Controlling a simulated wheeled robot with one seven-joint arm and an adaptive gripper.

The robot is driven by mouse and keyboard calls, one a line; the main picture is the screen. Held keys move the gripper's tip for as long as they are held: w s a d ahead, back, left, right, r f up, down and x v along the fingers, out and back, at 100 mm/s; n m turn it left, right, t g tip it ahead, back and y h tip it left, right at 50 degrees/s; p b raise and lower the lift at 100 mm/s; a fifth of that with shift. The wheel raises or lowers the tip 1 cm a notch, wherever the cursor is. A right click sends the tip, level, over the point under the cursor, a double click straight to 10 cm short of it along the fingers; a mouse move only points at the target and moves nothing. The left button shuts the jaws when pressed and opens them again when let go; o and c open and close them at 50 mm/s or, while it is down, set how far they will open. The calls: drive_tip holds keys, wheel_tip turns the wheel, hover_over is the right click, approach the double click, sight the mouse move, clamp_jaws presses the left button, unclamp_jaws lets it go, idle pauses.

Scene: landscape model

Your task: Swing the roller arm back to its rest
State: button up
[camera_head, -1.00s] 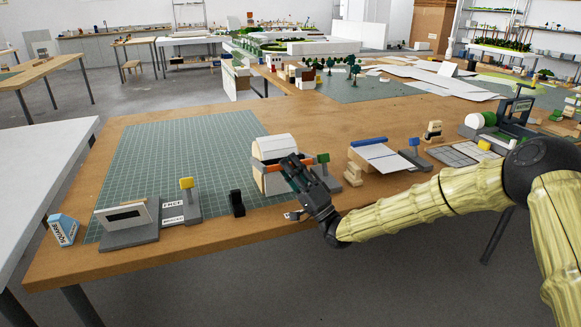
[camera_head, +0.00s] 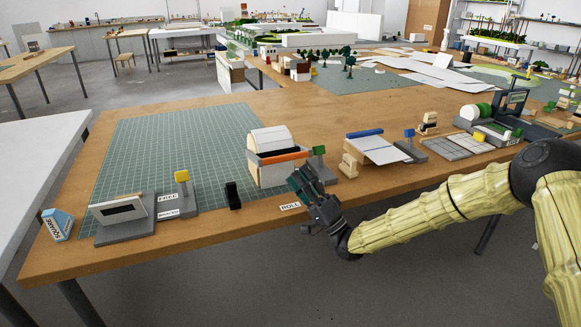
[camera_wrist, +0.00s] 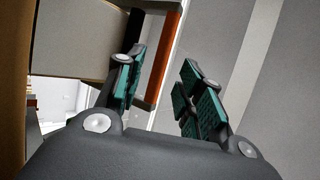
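The roller device (camera_head: 283,173) is a pale box with a rounded white top (camera_head: 270,139), standing at the mat's right front edge. An orange bar (camera_head: 284,157) crosses its front; I cannot tell whether this is the roller arm. My gripper (camera_head: 304,184) is in front of the device's right side, close to the table's front edge. In the wrist view its dark green finger pads (camera_wrist: 160,95) stand apart with nothing held. There the orange bar (camera_wrist: 166,58) runs beyond the fingers, its near end beside the left finger. Contact cannot be told.
A ROLL label (camera_head: 290,206) lies left of my gripper. A small black block (camera_head: 232,196) stands left of the device. A green-topped post (camera_head: 319,151) and a small tan piece (camera_head: 348,167) stand to its right. The green mat (camera_head: 165,150) is mostly clear.

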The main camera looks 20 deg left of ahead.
drive_tip(key=shift+v, duration=2.55)
drive_tip(key=shift+c, duration=0.5)
